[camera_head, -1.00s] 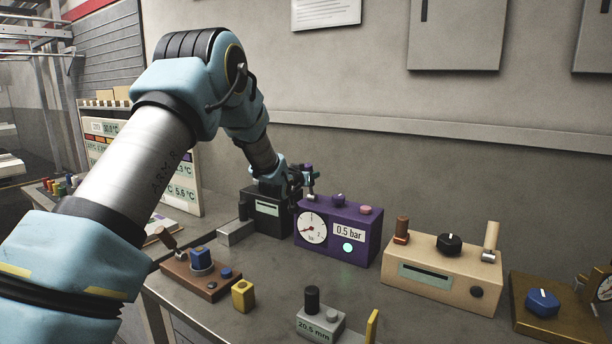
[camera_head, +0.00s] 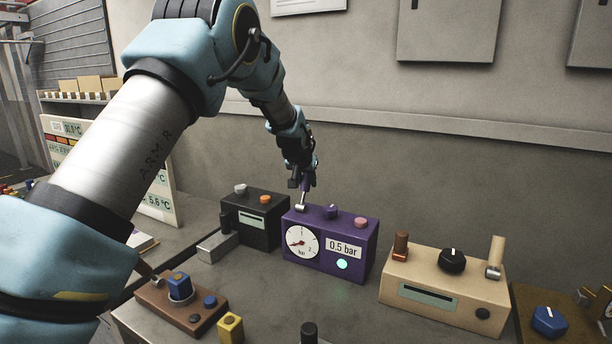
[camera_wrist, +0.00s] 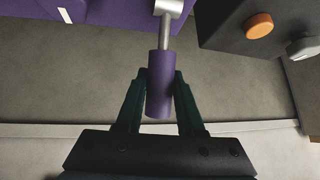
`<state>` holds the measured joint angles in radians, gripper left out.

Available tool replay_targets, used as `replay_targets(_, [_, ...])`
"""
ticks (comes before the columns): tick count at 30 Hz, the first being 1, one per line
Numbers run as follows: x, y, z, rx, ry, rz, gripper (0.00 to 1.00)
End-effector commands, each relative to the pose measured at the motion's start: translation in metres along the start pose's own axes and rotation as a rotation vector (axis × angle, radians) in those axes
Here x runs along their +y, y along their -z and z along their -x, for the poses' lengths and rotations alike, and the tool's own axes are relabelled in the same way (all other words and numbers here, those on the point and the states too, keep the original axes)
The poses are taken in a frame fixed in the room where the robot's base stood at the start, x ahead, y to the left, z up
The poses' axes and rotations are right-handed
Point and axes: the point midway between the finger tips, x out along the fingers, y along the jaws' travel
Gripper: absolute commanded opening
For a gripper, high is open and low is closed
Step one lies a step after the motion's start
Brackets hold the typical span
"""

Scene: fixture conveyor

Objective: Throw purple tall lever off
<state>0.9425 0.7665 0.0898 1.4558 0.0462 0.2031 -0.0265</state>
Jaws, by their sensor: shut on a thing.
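A purple box (camera_head: 335,235) with a dial gauge and a "0.5 bar" label stands on the bench. The purple tall lever (camera_wrist: 160,86) rises from a metal pivot at the box's top left. Its metal rod (camera_head: 304,197) stands nearly upright in the head view. My gripper (camera_head: 304,181) is above the box, shut on the purple grip. In the wrist view the two dark fingers of my gripper (camera_wrist: 160,100) lie on either side of the grip. The fingers hide part of the grip in the head view.
On the box top are a purple knob (camera_head: 332,211) and a pink button (camera_head: 361,222). A black box (camera_head: 262,235) with an orange button is close on the left. A beige box (camera_head: 445,285) with levers stands right. The wall is behind.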

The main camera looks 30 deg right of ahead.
Motion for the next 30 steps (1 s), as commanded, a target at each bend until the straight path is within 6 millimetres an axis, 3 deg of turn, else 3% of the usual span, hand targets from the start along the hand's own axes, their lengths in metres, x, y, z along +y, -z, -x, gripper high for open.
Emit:
replay_targets(15, [0.0000, 0.0003, -0.0009, -0.017, 0.002, -0.004, 0.00])
replay_targets(16, [0.0000, 0.0003, -0.0010, -0.017, 0.002, -0.004, 0.38])
replay_targets(24, [-0.0001, -0.0002, -0.0009, -0.018, 0.002, -0.004, 0.67])
replay_targets(30, [-0.0002, -0.0004, -0.0008, -0.019, 0.002, -0.003, 0.67])
